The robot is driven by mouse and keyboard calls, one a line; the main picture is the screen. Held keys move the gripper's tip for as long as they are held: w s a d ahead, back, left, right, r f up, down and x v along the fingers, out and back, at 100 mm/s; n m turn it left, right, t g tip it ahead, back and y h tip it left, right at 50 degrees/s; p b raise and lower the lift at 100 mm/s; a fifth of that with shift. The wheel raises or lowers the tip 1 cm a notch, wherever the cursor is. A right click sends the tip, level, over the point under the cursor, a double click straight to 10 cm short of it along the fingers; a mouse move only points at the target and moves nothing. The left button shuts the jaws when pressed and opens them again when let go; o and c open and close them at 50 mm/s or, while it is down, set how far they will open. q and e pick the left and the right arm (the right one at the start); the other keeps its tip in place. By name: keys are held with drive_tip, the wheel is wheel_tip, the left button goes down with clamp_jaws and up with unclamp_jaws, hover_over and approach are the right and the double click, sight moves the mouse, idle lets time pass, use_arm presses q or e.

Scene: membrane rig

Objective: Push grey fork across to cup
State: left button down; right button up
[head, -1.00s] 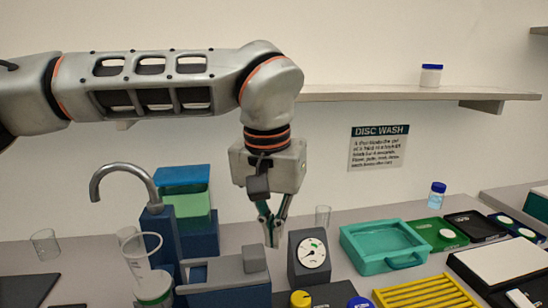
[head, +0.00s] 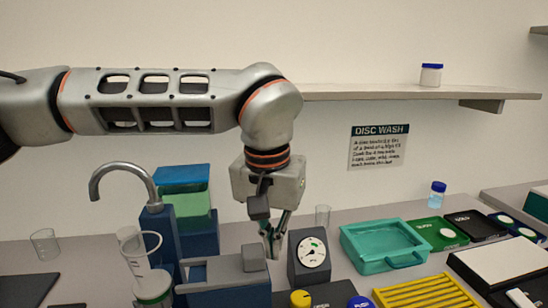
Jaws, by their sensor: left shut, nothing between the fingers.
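A grey block (head: 254,258), which seems to be part of the grey fork, sits on the right end of a dark blue housing. A grey strip runs left from it along the housing top. A clear cup-like vessel (head: 140,262) with a ring-shaped rim and a green band stands left of the housing; I cannot tell if it is the task's cup. My right gripper is not in view.
A dial gauge (head: 309,252) stands close right of the gripper. A curved tap (head: 125,168) rises behind the clear vessel. A teal tray (head: 384,248), a yellow rack (head: 428,295) and a small clear glass (head: 322,216) are on the bench. A shelf (head: 410,94) is above.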

sight(251, 250)
use_arm(q)
drive_tip(key=shift+a, duration=0.45)
drive_tip(key=shift+s+a, duration=0.1)
drive_tip(key=shift+a, duration=0.25)
drive_tip(key=shift+s+a+p, duration=0.1)
drive_tip(key=shift+a+p, duration=0.2)
drive_tip(key=shift+a, duration=0.35)
drive_tip(key=shift+s+a+p, duration=0.15)
drive_tip(key=shift+a+p, duration=0.05)
drive_tip(key=shift+a, duration=0.4)
drive_tip(key=shift+s+a+p, duration=0.15)
drive_tip(key=shift+a+p, duration=0.05)
drive_tip(key=shift+a, duration=0.4)
drive_tip(key=shift+d, duration=0.2)
drive_tip(key=shift+w+d+p, duration=0.1)
drive_tip(key=shift+d+p, duration=0.35)
drive_tip(key=shift+p, duration=0.1)
drive_tip(key=shift+r, duration=0.15)
